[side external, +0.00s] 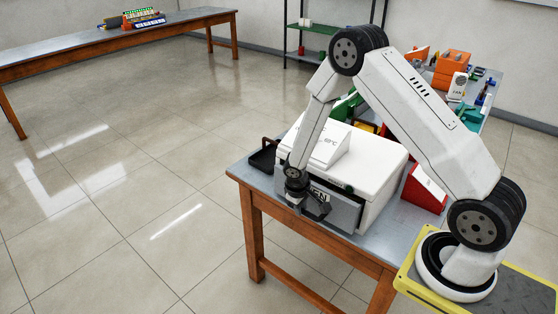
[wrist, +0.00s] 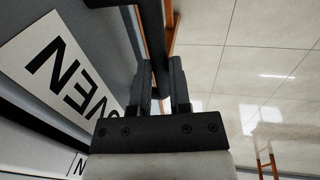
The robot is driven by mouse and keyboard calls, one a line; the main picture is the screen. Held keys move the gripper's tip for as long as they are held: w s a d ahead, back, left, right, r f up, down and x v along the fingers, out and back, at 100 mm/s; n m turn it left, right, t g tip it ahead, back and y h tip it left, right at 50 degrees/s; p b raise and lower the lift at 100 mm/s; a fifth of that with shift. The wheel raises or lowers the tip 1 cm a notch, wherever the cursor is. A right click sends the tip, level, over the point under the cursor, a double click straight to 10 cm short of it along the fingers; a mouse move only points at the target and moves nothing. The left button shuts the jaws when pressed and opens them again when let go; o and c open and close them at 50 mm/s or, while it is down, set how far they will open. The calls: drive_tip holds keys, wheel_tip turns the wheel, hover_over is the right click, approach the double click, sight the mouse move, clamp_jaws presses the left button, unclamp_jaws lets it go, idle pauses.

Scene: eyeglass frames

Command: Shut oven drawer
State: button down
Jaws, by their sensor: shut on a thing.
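The oven (side external: 375,175) is a white box on the grey-topped table. Its grey drawer front (side external: 343,215) faces the near left side and carries a white label, partly hidden by my gripper. I cannot tell clearly how far the drawer stands out from the body. My gripper (side external: 316,207) is at this front, reaching down from above. In the wrist view, my gripper (wrist: 163,75) has its two dark fingers on either side of the black handle bar (wrist: 154,35) and is shut on it. The drawer's OVEN label (wrist: 58,65) shows to the left.
A black tray (side external: 263,158) sits at the table's left end. A red block (side external: 424,190) stands right of the oven. Coloured items, including orange boxes (side external: 452,66), crowd the back. The tiled floor (side external: 130,200) left of the table is clear.

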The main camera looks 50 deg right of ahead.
drive_tip(key=shift+d, duration=0.7)
drive_tip(key=c, duration=0.6)
unclamp_jaws()
drive_tip(key=shift+a, duration=0.1)
drive_tip(key=shift+r, duration=0.1)
drive_tip(key=shift+a+r, duration=0.25)
drive_tip(key=shift+r, duration=0.95)
drive_tip(key=shift+a+r, duration=0.25)
drive_tip(key=shift+r, duration=1)
drive_tip(key=shift+a+r, duration=0.25)
drive_tip(key=shift+r, duration=1.05)
